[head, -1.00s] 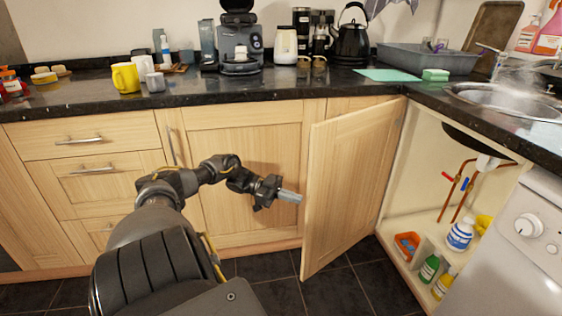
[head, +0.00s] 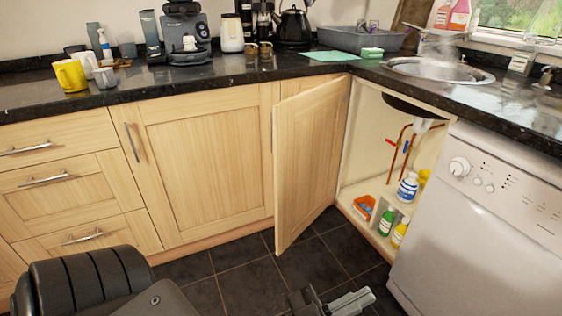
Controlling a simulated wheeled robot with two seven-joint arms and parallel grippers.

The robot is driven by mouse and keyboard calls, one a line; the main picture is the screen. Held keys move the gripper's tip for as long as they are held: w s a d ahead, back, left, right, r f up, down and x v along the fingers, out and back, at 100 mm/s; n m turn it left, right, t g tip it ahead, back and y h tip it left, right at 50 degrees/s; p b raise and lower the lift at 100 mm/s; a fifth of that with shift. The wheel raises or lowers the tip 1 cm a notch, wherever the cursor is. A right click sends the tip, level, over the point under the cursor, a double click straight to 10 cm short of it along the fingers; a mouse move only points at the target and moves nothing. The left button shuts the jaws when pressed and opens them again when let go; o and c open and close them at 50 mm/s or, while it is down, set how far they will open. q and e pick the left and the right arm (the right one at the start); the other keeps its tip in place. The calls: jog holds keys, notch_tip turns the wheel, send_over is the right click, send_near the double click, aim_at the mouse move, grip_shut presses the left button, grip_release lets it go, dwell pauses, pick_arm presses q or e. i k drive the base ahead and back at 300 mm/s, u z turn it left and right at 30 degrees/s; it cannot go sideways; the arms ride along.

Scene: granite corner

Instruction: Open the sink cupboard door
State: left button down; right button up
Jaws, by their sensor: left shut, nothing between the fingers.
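The sink cupboard door (head: 308,155) stands wide open in the head view, swung out to the left of its opening. Inside the sink cupboard (head: 362,150) are copper pipes, a blue-and-white bottle (head: 408,187), a green bottle (head: 386,221), a yellow bottle (head: 399,232) and an orange tub (head: 363,206). My left gripper (head: 352,303) is at the bottom edge, low in front of the door and apart from it. Its fingers are shut and empty. My right gripper is not in view.
A white dishwasher (head: 480,215) stands right of the sink cupboard. A closed cupboard (head: 205,155) and drawers (head: 70,185) with bar handles lie to the left. The black worktop (head: 225,75) runs above. Dark floor tiles (head: 235,290) are clear in front.

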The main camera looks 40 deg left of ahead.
aim_at(307, 128)
jog(key=k, duration=1.25)
jog(key=z, duration=0.8)
jog(key=i, duration=1.05)
jog(key=u, duration=0.55)
jog(key=i, duration=0.6)
jog(key=u, duration=0.65)
